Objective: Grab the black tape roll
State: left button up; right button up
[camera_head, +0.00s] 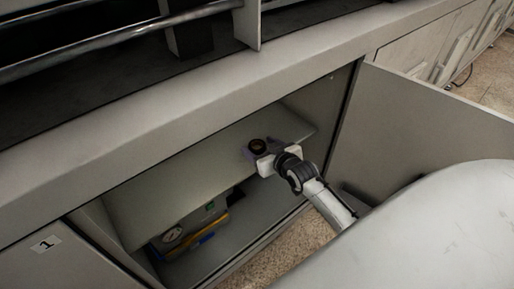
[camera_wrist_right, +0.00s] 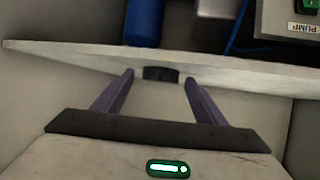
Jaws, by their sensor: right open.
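The black tape roll (camera_head: 258,146) sits on the upper shelf of the open cabinet, with a brownish middle showing in the head view. In the right wrist view the roll (camera_wrist_right: 160,74) shows as a small dark band at the shelf, between the fingertips and a little beyond them. My right gripper (camera_head: 260,150) reaches into the cabinet at the roll. Its two purple fingers (camera_wrist_right: 159,77) are apart, one to each side of the roll, with visible gaps and no clear contact. My left gripper is not in view.
The pale shelf (camera_head: 165,185) is otherwise bare. Below it is a pump box (camera_wrist_right: 290,18) and a blue cylinder (camera_wrist_right: 143,22). A gauge (camera_head: 172,234) also shows there. The open cabinet door (camera_head: 425,120) stands to the right. The countertop edge (camera_head: 150,120) overhangs above.

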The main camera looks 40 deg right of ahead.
jog(key=c, duration=1.1)
